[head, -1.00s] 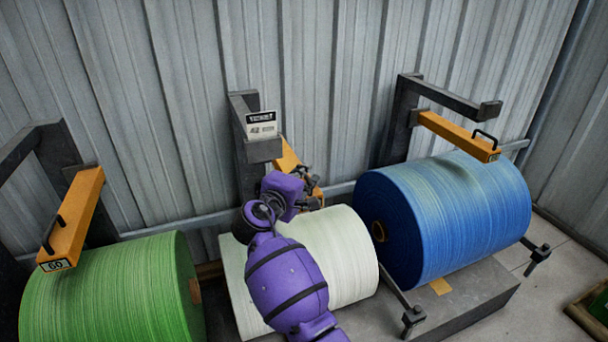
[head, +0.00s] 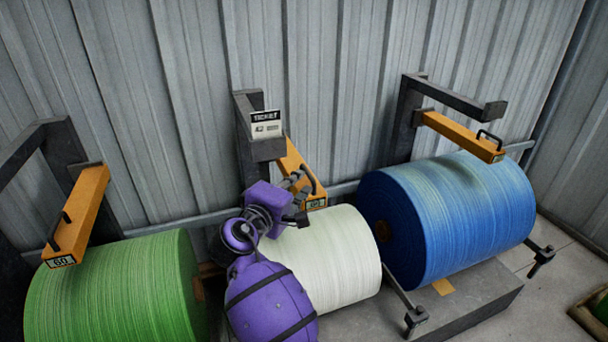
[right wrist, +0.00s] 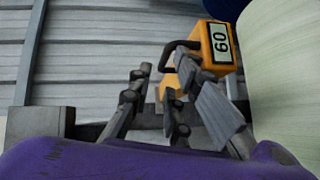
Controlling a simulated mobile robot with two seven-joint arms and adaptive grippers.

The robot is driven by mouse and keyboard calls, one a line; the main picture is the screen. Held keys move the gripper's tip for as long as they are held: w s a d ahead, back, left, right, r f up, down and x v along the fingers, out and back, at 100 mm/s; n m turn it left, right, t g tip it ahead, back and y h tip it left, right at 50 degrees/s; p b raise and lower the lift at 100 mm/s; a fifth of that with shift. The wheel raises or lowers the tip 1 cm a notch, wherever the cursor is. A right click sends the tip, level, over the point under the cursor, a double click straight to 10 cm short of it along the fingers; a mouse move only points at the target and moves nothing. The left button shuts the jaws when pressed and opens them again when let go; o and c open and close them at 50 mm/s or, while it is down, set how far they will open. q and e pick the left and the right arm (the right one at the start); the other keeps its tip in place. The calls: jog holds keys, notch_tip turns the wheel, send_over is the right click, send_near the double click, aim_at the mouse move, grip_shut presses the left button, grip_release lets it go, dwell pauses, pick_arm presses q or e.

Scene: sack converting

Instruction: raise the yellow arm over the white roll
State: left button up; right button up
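The white roll (head: 335,258) lies in the middle stand, its left part hidden behind my right arm. The yellow arm (head: 293,160) over it slopes down toward the roll, with a dark handle (head: 309,179) on it. My right gripper (head: 297,192) is just left of the handle, over the roll's top. In the right wrist view the fingers (right wrist: 158,90) are apart with a gap between them. The yellow arm's end (right wrist: 217,45) with its "60" label and the handle (right wrist: 178,58) show beyond the fingertips; I cannot tell whether they touch. My left gripper is not in view.
A green roll (head: 115,290) with its own yellow arm (head: 78,215) is at the left. A blue roll (head: 450,215) under another yellow arm (head: 460,135) is at the right. A ticket sign (head: 266,124) stands on the middle post before the corrugated wall.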

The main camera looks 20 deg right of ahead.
jog(key=shift+v, duration=2.35)
